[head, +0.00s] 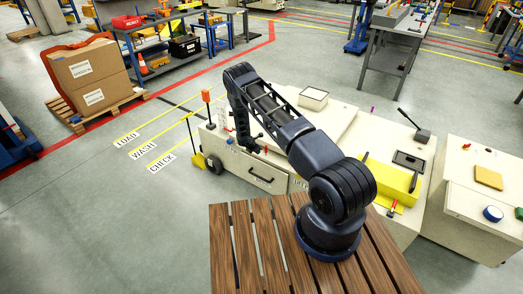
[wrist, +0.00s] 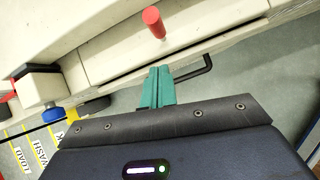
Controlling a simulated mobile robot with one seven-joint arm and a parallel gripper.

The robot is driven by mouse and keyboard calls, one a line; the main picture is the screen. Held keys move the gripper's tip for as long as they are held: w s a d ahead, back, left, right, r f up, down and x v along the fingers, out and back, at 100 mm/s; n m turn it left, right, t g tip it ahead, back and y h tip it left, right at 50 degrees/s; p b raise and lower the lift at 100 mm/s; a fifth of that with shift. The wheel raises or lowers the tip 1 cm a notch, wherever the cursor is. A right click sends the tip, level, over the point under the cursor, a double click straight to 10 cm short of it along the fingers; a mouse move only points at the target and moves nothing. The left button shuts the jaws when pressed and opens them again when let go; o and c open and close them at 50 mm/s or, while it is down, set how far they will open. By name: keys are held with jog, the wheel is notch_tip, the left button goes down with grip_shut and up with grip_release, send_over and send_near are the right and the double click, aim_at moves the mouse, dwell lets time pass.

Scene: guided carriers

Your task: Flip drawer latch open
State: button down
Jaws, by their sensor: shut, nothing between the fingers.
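The cream drawer front (head: 283,183) with its black bar handle (head: 260,179) is on the near face of the cream bench in the head view. In the wrist view the black handle (wrist: 208,65) sticks out just right of my gripper (wrist: 157,72). The teal fingers are shut with nothing between them, close to the cream front. A red peg (wrist: 153,22) stands out from the cream surface just beyond the fingertips, apart from them. I cannot tell whether this peg is the latch. In the head view the fingers are too small or hidden to make out.
The grey floor left of the bench is open around the painted labels (head: 144,150).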

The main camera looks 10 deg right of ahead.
notch_tip(320, 180, up, 9)
jog(key=s+a, duration=0.1)
jog(key=shift+a, duration=0.4)
jog(key=s+d+r+m, duration=0.2)
jog(key=d+r+m, duration=0.15)
jog(key=r, duration=0.95)
jog(key=s+d+r+m, duration=0.2)
jog(key=s+r+m, duration=0.15)
jog(key=r, duration=0.95)
jog(key=s+d+r+m, duration=0.1)
jog(key=d+r+m, duration=0.25)
jog(key=r, duration=0.85)
jog(key=s+d+r+m+y, duration=0.3)
jog(key=s+r+m, duration=0.6)
jog(key=s+r, duration=1.45)
jog(key=s+a+r+m+y, duration=0.1)
jog(key=s+m, duration=0.4)
jog(key=s, duration=1.9)
jog(key=shift+r+y, duration=0.3)
jog(key=shift+y, duration=0.2)
